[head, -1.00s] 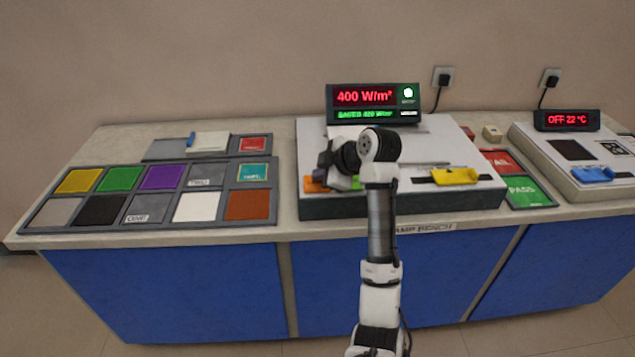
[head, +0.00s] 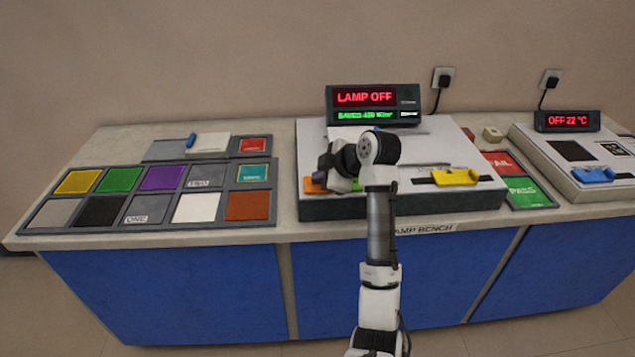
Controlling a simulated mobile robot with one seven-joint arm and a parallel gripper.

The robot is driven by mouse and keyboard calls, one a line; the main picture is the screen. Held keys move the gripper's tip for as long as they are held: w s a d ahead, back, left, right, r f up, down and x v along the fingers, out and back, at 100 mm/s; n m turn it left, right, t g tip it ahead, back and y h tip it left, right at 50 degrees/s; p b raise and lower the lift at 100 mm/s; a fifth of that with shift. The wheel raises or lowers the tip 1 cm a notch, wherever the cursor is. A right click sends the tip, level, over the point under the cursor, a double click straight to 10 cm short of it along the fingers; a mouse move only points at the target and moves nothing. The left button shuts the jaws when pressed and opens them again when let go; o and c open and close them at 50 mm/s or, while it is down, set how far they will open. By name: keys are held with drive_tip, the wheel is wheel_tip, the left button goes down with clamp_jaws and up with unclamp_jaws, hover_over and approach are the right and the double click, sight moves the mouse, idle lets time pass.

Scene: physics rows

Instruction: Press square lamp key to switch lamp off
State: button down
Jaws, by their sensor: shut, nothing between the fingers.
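The lamp unit (head: 425,193) is a white-topped box with a dark front on the bench. Its display (head: 373,104) reads "LAMP OFF" in red, with a smaller green line below. My gripper (head: 338,182) is shut and empty, low over the left front of the unit's top. The square lamp key cannot be made out; my gripper and wrist cover that area. An orange piece (head: 314,187) shows just left of my gripper, and a bit of green (head: 357,186) shows at its right. Whether the fingertips touch a key cannot be told.
A yellow piece (head: 455,177) lies at the unit's right front. Red and green FAIL/PASS pads (head: 527,191) and a second unit (head: 597,191) reading "OFF 22 °C" stand further right. A tray of coloured tiles (head: 147,221) fills the bench's left.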

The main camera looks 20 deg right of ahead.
sight(320, 185)
drive_tip(key=shift+r+p, duration=0.35)
drive_tip(key=shift+r, duration=0.45)
drive_tip(key=shift+r+p, duration=2)
drive_tip(key=shift+r, duration=1)
